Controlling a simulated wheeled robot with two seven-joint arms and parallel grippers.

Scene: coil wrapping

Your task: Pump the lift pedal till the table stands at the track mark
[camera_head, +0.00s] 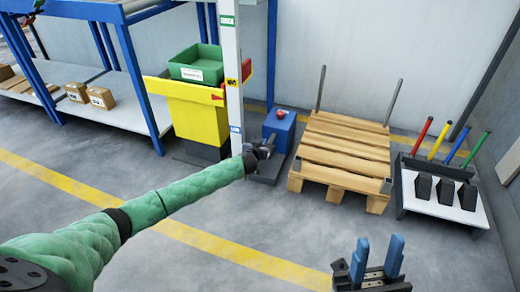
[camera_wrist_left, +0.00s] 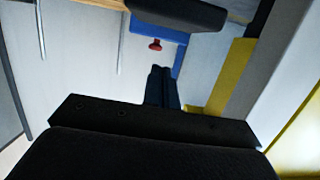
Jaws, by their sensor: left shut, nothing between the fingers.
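The lift table (camera_head: 190,110) is a yellow body with a dark base. Its red pointer (camera_head: 217,97) sits beside a white post (camera_head: 230,55), slightly below the post's yellow label (camera_head: 232,82). A green label (camera_head: 227,20) is higher and a blue one (camera_head: 236,129) lower; their wording is too small to read surely. A blue pump box (camera_head: 284,125) with a red knob stands right of the post; the knob (camera_wrist_left: 155,45) also shows in the left wrist view. My left gripper (camera_head: 266,146) is shut and empty in front of the box. The pedal cannot be made out clearly. My right gripper (camera_head: 377,258) is open and empty.
A green bin (camera_head: 196,66) rests on the lift table. A wooden pallet (camera_head: 345,150) and a rack of coloured handles (camera_head: 440,190) stand to the right. Blue shelving (camera_head: 130,80) with boxes is at the left. The floor in front is clear.

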